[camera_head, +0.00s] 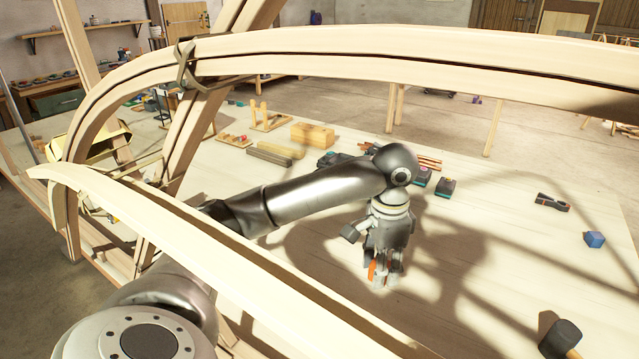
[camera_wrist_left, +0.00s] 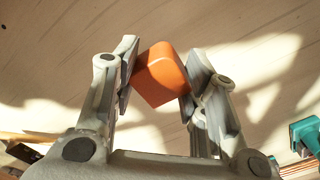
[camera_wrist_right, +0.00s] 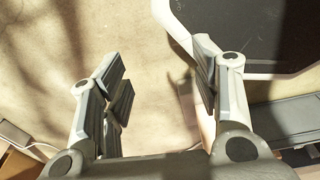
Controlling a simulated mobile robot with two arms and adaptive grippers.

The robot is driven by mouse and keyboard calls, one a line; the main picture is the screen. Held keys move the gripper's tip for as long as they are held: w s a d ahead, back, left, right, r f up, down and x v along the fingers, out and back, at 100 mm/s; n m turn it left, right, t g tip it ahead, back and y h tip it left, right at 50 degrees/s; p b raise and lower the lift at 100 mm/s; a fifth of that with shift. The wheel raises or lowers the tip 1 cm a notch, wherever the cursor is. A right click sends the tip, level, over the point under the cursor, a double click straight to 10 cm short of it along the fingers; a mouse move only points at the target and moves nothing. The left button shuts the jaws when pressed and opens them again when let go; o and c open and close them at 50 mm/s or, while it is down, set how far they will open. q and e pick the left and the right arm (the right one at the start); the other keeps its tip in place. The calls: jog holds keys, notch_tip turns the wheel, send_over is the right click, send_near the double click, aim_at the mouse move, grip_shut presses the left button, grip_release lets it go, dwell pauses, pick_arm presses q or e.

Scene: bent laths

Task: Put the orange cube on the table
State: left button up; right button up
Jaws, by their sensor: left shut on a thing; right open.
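The orange cube (camera_wrist_left: 160,76) is between the two fingers of my left gripper (camera_wrist_left: 158,80) in the left wrist view, with pads against its two sides. In the head view only a sliver of the orange cube (camera_head: 371,269) shows between the fingers of my left gripper (camera_head: 382,278). The gripper points down over the pale wooden table (camera_head: 480,290); I cannot tell whether the cube touches the top. My right gripper (camera_wrist_right: 160,90) is open and empty in the right wrist view, above a beige floor. It is not visible in the head view.
Bent laths (camera_head: 400,65) arch across the head view in front of my left arm. A blue cube (camera_head: 594,239), a dark mallet (camera_head: 560,337) and a black clamp-like tool (camera_head: 552,201) lie on the right of the table. A wooden block (camera_head: 313,135) stands farther back. The table's middle right is clear.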

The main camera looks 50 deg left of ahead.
pick_arm(q)
jog(key=shift+w+a+f, duration=0.1)
jog(key=shift+w+a, duration=0.05)
jog(key=shift+w, duration=0.05)
jog(key=shift+d, duration=0.3)
jog(key=w+d+f+p, duration=0.1)
jog(key=d+f+p, duration=0.25)
jog(key=d, duration=0.55)
send_over(430, 351)
jog(key=a, duration=0.1)
notch_tip(430, 351, down, 4)
jog(key=shift+s+a+f, duration=0.1)
jog(key=shift+s+f, duration=0.05)
jog(key=shift+f, duration=0.05)
jog(key=shift+d+f, duration=0.35)
jog(key=shift+f, duration=0.2)
jog(key=f, duration=0.1)
jog(key=f+p, duration=0.1)
jog(key=f, duration=0.1)
jog(key=shift+d, duration=0.3)
jog(key=shift+f, duration=0.35)
pick_arm(e)
jog(key=r, duration=0.2)
jog(key=s+r, duration=0.1)
jog(key=r, duration=0.1)
jog(key=shift+s+r, duration=0.15)
jog(key=shift+s, duration=0.05)
pick_arm(q)
jog(key=shift+f, duration=0.15)
